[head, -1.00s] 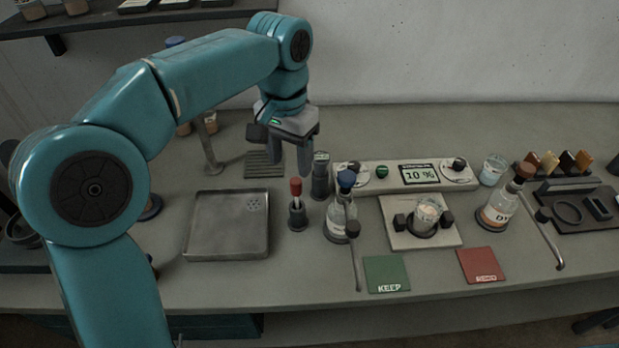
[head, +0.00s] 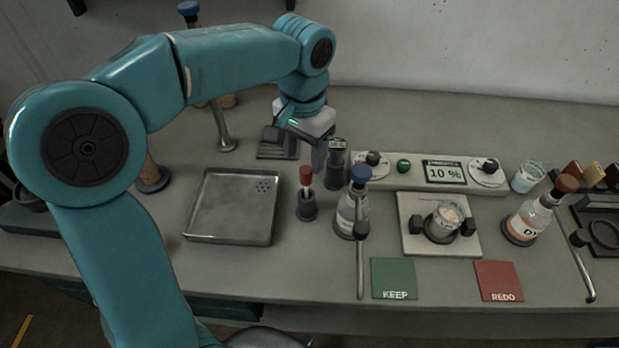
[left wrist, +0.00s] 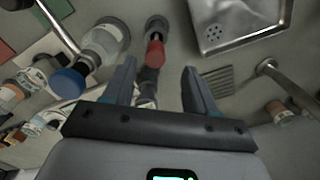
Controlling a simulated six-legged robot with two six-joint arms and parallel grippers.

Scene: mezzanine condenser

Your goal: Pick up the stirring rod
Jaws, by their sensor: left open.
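A slim rod with a red top (head: 306,177) stands upright in a small round dark holder (head: 306,210), right of the metal tray; it looks like the stirring rod. Its lower part is hidden in the holder. The red top also shows in the left wrist view (left wrist: 155,52), ahead of the gap between the fingers. My left gripper (head: 306,160) is open and empty, fingers pointing down, just behind and above the red top in the head view. In the left wrist view its fingers (left wrist: 158,68) are spread and apart from the rod. My right gripper is not in view.
A dark cylinder (head: 336,165) stands close right of the gripper. A blue-capped bottle (head: 352,212) is right of the rod, and a metal tray (head: 190,215) is left. Green (head: 394,275) and red (head: 498,277) mats lie at the front edge.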

